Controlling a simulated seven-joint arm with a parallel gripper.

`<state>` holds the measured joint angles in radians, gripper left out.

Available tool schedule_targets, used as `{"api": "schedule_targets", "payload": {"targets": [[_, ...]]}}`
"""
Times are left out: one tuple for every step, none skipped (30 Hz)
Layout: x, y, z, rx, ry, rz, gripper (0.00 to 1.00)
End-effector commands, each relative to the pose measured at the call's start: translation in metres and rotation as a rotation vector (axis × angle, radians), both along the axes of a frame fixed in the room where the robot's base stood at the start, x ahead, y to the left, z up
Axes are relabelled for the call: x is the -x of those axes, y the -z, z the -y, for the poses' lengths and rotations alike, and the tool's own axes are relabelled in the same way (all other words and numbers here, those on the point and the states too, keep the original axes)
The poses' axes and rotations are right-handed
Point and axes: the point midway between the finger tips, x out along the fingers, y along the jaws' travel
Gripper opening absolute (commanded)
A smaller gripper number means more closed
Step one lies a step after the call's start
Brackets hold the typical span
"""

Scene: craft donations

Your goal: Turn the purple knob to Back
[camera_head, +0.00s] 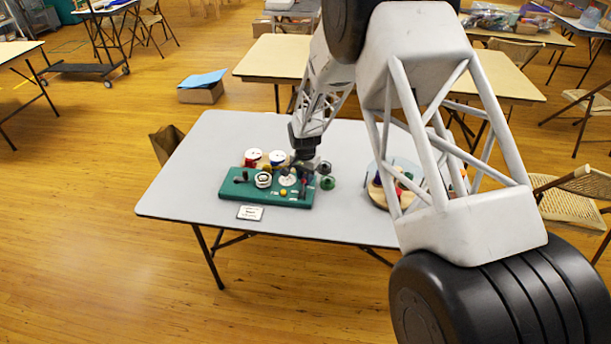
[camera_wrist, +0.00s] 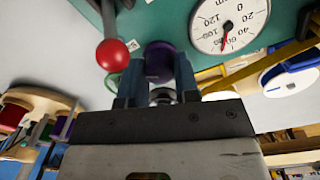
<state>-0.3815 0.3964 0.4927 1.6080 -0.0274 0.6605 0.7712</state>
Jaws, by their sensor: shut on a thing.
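The purple knob (camera_wrist: 158,58) is on the green panel (camera_wrist: 175,12) in the wrist view, between the two fingertips. My gripper (camera_wrist: 157,78) is shut on it, one blue-grey finger at each side. In the head view my gripper (camera_head: 303,172) comes down at the right part of the green panel (camera_head: 232,188), and the knob cannot be made out there. I cannot read the knob's pointer or a Back mark.
A red ball lever (camera_wrist: 112,55) and a white dial gauge (camera_wrist: 230,22) flank the knob closely. Spools (camera_head: 253,157) stand behind the panel and a white card (camera_head: 250,212) in front. A round wooden tray (camera_head: 378,200) is at right. The grey table's (camera_head: 190,180) left is clear.

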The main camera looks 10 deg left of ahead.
Motion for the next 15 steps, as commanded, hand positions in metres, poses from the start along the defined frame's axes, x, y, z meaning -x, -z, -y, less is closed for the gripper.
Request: {"api": "schedule_targets", "payload": {"targets": [[-0.0005, -0.0010, -0.0001, -0.001, 0.000, 0.001, 0.05], [-0.0005, -0.0010, -0.0001, -0.001, 0.000, 0.001, 0.05], [-0.0005, -0.0011, -0.0002, -0.001, 0.000, 0.001, 0.05], [-0.0005, -0.0011, -0.0002, -0.001, 0.000, 0.001, 0.05], [-0.0005, -0.0011, -0.0002, -0.001, -0.001, 0.001, 0.05], [-0.0005, -0.0011, -0.0002, -0.001, -0.001, 0.001, 0.35], [-0.0005, -0.0011, -0.0002, -0.001, -0.001, 0.001, 0.40], [-0.0005, -0.0010, -0.0001, -0.001, -0.001, 0.001, 0.40], [-0.0005, -0.0009, -0.0001, -0.001, -0.001, 0.001, 0.40], [-0.0004, -0.0008, -0.0001, -0.001, -0.001, 0.001, 0.40], [-0.0003, -0.0007, 0.0000, 0.000, -0.001, 0.001, 0.40], [-0.0003, -0.0005, 0.0000, 0.000, -0.001, 0.001, 0.40], [-0.0003, -0.0005, 0.0000, 0.000, -0.001, 0.001, 0.40], [-0.0002, -0.0005, 0.0000, 0.000, -0.001, 0.000, 0.40], [-0.0002, -0.0006, 0.0000, 0.000, -0.001, 0.000, 0.40]]}}
